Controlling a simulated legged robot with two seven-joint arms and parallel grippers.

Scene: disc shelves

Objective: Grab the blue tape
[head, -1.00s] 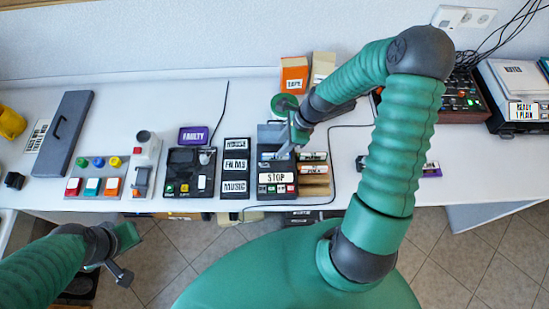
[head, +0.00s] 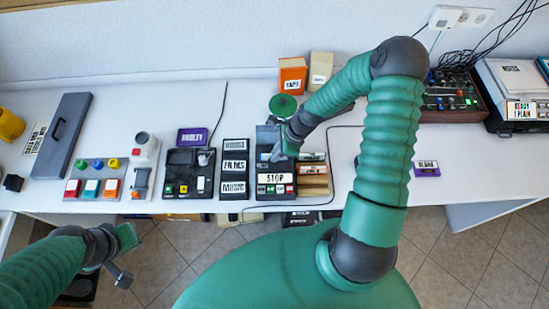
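I cannot clearly make out a blue tape. A small pale-blue patch (head: 265,157) shows in the dark player with the STOP label (head: 274,178), but I cannot tell what it is. My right gripper (head: 277,151) is low over the back part of this player, just beside that patch. Its fingers are small and partly hidden by my wrist, so its opening and any hold are unclear. My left gripper (head: 125,262) hangs at the lower left, in front of the table edge and away from the tapes.
A purple FAULTY box (head: 192,137) stands behind a black device (head: 186,178). Labelled black slots (head: 234,170) are left of the player; cream and orange boxes (head: 314,180) are right. Another purple box (head: 427,168) lies farther right. The table (head: 400,140) has free room around it.

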